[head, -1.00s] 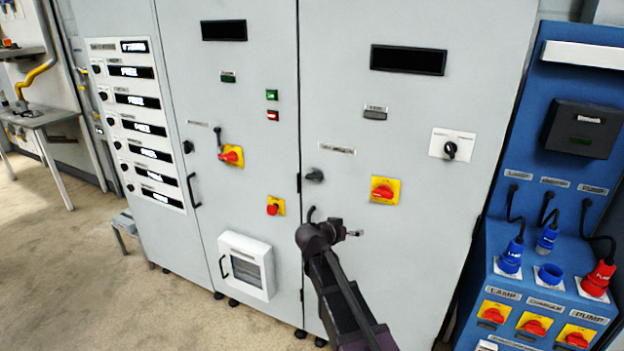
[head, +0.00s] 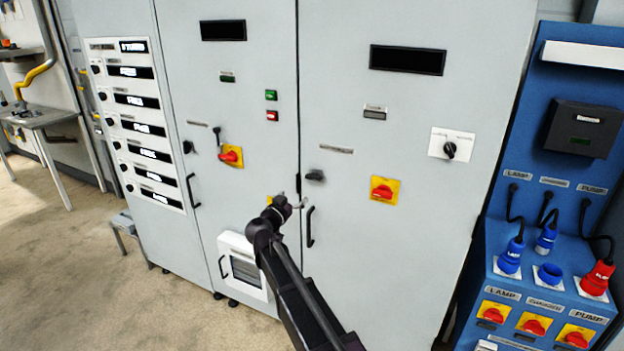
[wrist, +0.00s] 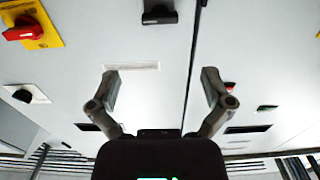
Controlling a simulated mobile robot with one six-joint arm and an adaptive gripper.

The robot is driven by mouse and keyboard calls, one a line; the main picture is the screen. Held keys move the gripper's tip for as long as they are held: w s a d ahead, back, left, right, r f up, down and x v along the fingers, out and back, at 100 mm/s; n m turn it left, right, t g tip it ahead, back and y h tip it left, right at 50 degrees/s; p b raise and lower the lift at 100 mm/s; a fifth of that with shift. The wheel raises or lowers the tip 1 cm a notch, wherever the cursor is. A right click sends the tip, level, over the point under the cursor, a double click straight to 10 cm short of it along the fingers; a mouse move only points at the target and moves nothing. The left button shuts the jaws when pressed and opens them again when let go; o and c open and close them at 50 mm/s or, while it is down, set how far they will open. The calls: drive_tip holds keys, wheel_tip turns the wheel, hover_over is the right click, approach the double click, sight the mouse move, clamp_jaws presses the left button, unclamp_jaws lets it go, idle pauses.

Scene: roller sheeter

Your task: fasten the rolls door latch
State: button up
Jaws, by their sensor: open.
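A small black latch (head: 314,175) sits on the right grey cabinet door, near its seam with the left door. It points sideways in the head view. A label strip (head: 336,149), too small to read, is above it. In the wrist view, which is upside down, the latch (wrist: 160,12) is at the top edge, beyond my fingertips, and the label strip (wrist: 131,66) lies between the fingers. My gripper (head: 300,204) is open and empty, below and slightly left of the latch. Its two spread fingers show in the wrist view (wrist: 161,88). The doors look closed.
A black door handle (head: 310,226) is just right of my gripper. A red-yellow rotary switch (head: 384,190) is right of the latch. A white framed box (head: 268,292) projects low on the left door, partly behind my arm. A blue panel (head: 540,120) stands at right.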

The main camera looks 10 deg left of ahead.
sight(311, 179)
drive_tip(key=x, duration=1.3)
drive_tip(key=shift+w+d, duration=0.1)
drive_tip(key=shift+w, duration=0.25)
drive_tip(key=c, duration=1)
